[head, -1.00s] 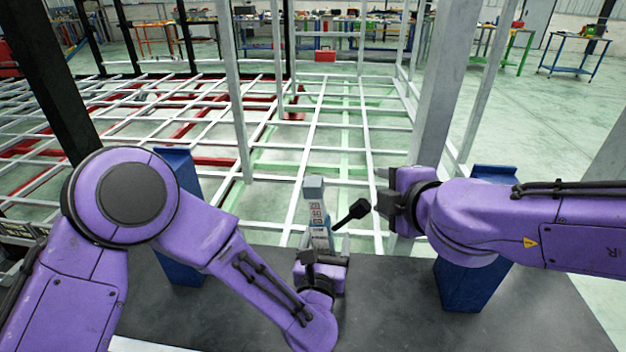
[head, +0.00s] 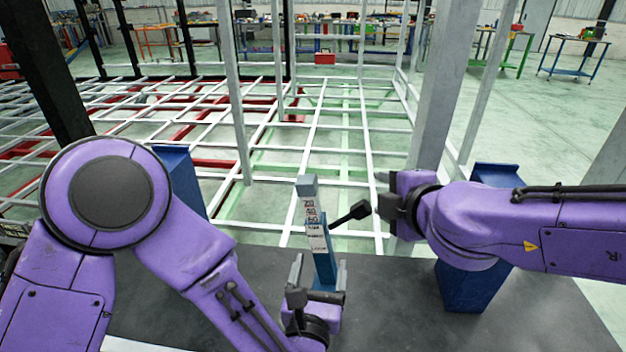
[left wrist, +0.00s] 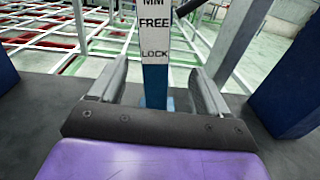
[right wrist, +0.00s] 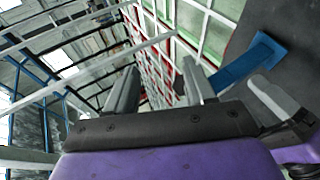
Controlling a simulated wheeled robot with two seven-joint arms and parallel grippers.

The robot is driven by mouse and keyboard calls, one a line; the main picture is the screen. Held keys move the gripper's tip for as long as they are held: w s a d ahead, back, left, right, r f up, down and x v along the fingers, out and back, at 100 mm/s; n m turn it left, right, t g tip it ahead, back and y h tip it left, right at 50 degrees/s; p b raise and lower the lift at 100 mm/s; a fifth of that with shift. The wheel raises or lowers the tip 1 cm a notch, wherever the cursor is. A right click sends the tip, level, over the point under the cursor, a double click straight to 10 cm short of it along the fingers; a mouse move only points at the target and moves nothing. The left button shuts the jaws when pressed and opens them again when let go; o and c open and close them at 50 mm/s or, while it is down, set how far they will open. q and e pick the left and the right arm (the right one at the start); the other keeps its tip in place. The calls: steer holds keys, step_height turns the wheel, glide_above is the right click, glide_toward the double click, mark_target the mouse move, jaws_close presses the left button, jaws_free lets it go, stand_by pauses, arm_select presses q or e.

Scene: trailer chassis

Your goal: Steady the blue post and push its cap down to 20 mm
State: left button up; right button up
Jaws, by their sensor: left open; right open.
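The blue post (head: 325,265) stands on the dark tabletop, its top leaning slightly left in the head view. Its grey cap (head: 307,187) tops a labelled white scale strip. A lever with a black knob (head: 360,210) sticks out to the right. The left wrist view shows the lettering FREE and LOCK on the post (left wrist: 155,50). My left gripper (head: 318,275) is open low on the near side of the post, its fingers left and right of it with gaps. My right gripper (head: 388,192) is open and empty, right of the cap and just beyond the knob.
Blue stands rise left (head: 180,185) and right (head: 473,285) of the post. A white frame lattice (head: 315,130) spreads behind. A thick grey upright (head: 440,90) stands behind my right gripper. The dark tabletop (head: 395,310) is clear right of my left gripper.

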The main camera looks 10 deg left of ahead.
mark_target(325, 241)
arm_select(q)
steer(key=o, duration=0.4)
steer(key=shift+o, duration=0.2)
steer(key=w, duration=0.5)
steer(key=w+p, duration=0.1)
steer(key=w, duration=0.2)
steer(key=shift+d, duration=0.25)
steer(key=shift+f, duration=0.1)
